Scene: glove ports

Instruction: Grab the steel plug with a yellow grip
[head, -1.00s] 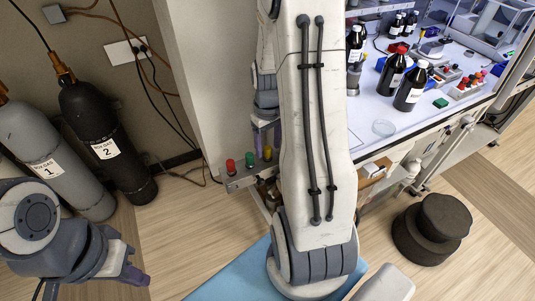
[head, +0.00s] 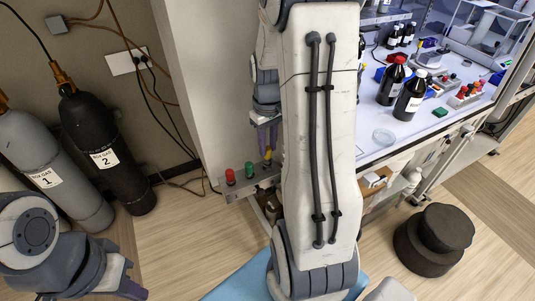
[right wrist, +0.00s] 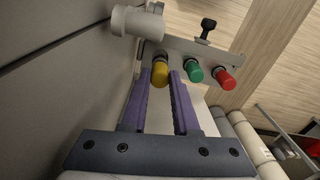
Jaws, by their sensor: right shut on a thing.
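The plug with the yellow grip (head: 267,157) is at the right end of a row on a grey metal rack, beside a green-grip plug (head: 249,169) and a red-grip plug (head: 230,177). In the right wrist view the yellow grip (right wrist: 160,73) sits between the two purple fingertips of my right gripper (right wrist: 161,78), which is shut on it. The green grip (right wrist: 194,73) and red grip (right wrist: 225,80) are outside the fingers. I cannot tell whether the yellow plug's lower end is still in the rack. My left gripper (head: 134,291) is low at the left, its fingers unclear.
The rack (right wrist: 180,48) is close to a pale wall (head: 190,80). A bench (head: 375,150) with bottles stands right of my right arm. Two gas cylinders (head: 105,150) stand at left. A dark round stool (head: 435,240) is on the floor at right.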

